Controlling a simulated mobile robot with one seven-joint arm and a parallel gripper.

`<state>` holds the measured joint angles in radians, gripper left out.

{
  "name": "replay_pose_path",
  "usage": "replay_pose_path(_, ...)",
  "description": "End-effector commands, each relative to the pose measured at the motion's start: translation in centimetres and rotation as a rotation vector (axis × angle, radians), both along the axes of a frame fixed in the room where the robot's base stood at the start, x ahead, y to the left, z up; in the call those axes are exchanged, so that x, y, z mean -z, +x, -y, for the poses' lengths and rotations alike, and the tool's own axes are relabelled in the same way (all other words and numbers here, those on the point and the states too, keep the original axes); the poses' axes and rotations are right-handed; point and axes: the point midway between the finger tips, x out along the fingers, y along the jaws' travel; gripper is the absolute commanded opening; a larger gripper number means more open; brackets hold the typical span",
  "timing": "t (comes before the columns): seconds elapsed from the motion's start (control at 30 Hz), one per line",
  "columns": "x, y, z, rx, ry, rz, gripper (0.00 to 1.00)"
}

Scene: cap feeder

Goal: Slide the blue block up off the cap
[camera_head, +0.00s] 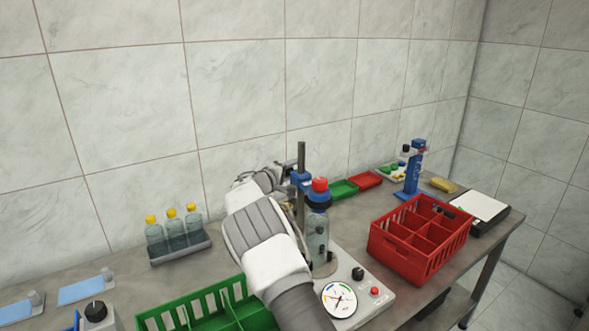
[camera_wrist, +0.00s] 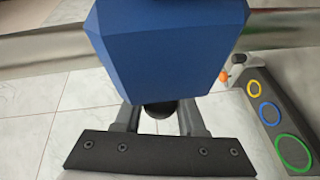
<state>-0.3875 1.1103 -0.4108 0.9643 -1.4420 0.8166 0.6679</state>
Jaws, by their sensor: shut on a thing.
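The blue block (camera_head: 318,198) sits on the upright metal post (camera_head: 301,157) of the grey bench station, with a red round piece (camera_head: 320,184) on top. In the wrist view the blue block (camera_wrist: 165,50) fills the upper middle. My gripper (camera_wrist: 158,112) is shut on a dark round knob of the block, with one finger on each side. In the head view my arm hides most of the gripper. A clear bottle (camera_head: 317,235) stands below the block. Its cap is hidden, so I cannot tell whether block and cap touch.
The station has a dial gauge (camera_head: 340,300). A red divided crate (camera_head: 412,240) stands to the right and a green crate (camera_head: 185,316) at the front left. Yellow-capped bottles (camera_head: 173,232) stand in a rack at the left. A tiled wall closes the back.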

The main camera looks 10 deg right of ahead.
Motion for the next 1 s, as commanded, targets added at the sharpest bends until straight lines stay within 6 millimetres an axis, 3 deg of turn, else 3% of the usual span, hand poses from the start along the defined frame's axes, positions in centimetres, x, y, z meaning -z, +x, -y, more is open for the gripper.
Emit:
replay_pose_path(0.33, -0.2, 0.0, 0.0, 0.000, 0.000, 0.001, 0.00)
replay_pose_path(0.63, -4.9, 0.0, 0.0, 0.001, -0.001, 0.005, 0.00)
replay_pose_path(0.97, -5.4, 0.0, 0.0, 0.000, 0.000, 0.001, 0.00)
replay_pose_path(1.0, -5.4, 0.0, 0.0, 0.000, 0.000, 0.001, 0.43)
